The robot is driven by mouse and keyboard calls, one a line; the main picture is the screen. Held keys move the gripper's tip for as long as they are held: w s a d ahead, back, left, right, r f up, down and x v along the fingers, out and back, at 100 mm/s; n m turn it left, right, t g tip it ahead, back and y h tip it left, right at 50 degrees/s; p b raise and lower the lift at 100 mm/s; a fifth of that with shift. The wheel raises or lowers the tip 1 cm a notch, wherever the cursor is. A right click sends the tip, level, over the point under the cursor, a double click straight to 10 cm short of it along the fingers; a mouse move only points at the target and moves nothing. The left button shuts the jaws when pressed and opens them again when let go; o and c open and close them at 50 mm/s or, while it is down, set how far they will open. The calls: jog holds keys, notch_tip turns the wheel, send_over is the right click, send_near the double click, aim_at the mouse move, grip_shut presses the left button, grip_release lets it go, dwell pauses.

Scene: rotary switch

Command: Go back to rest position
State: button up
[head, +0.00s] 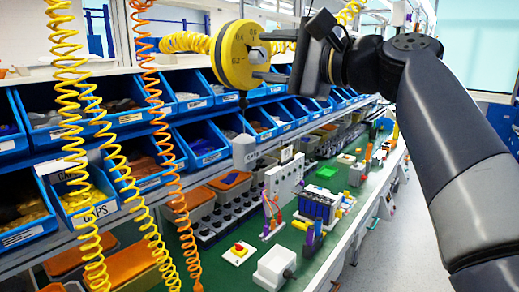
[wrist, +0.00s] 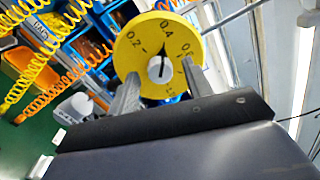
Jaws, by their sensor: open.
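A round yellow dial (head: 232,58) with printed numbers hangs at the upper middle of the head view. In the wrist view the dial (wrist: 135,58) faces me, with 0.2 and 0.4 readable and a pale centre knob (wrist: 160,69) with a dark upright line. My gripper (head: 266,57) is open at the dial's right side in the head view. In the wrist view the two fingers of my gripper (wrist: 160,80) reach toward the dial's lower left and right, with the knob between them. I cannot tell whether the fingers touch the dial.
Blue bins (head: 203,144) line the rack at the left. Yellow (head: 68,95) and orange (head: 160,118) coiled hoses hang in front of it. Below is a green bench (head: 322,252) with boxes and small parts. Clear floor shows at the right.

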jog(key=shift+m+p, duration=0.6)
jog(key=shift+m, duration=0.8)
jog(key=shift+a, duration=0.1)
